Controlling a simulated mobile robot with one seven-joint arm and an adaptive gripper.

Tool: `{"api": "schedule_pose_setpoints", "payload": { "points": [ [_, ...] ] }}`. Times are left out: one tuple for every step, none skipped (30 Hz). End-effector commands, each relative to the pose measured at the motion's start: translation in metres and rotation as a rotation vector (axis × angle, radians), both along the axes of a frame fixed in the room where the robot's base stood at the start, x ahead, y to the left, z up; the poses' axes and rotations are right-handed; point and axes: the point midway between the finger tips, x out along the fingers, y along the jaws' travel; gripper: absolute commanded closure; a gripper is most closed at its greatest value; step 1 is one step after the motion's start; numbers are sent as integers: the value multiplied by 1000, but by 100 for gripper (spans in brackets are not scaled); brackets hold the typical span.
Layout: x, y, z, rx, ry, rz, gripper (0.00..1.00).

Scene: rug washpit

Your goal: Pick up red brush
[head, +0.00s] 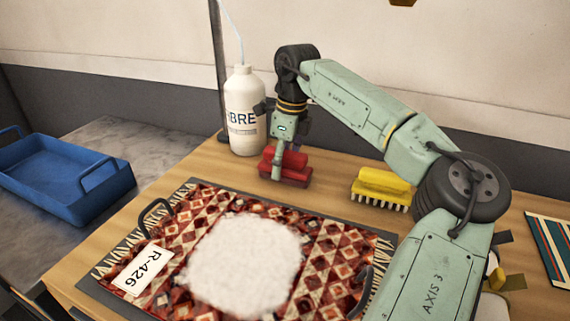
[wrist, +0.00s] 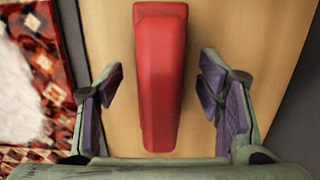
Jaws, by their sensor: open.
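The red brush (head: 292,167) lies on the wooden table behind the patterned rug, near the white bottle. In the wrist view the red brush (wrist: 160,75) runs lengthwise between the two fingers, with a gap on each side. My gripper (wrist: 160,100) is open, its purple finger pads apart and not touching the brush. In the head view my gripper (head: 279,165) points down at the brush and hides part of it. The brush's bristles are not visible.
A yellow brush (head: 382,186) stands to the right on the wooden table (head: 200,165). A white bottle (head: 246,110) stands close behind the gripper. The rug (head: 320,262) with white foam (head: 245,263) lies in front on a handled tray. A blue tray (head: 60,180) is at left.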

Motion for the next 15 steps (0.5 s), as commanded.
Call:
{"api": "schedule_pose_setpoints", "payload": {
  "points": [
    [0,0,-7,0,2,1,39],
    [0,1,-10,-1,1,1,39],
    [0,1,-14,0,1,1,39],
    [0,2,-16,0,1,1,39],
    [0,2,-17,1,0,1,39],
    [0,2,-18,1,0,0,39],
    [0,2,-18,1,0,0,39],
    [0,2,-18,1,-1,0,39],
    [0,2,-18,1,-1,0,39],
    [0,2,-17,0,0,0,39],
    [0,2,-17,0,-1,0,41],
    [0,2,-17,0,-1,0,44],
    [0,1,-17,0,-1,0,46],
    [0,1,-17,0,-1,0,48],
    [0,2,-17,0,-1,0,50]
  ]
}}
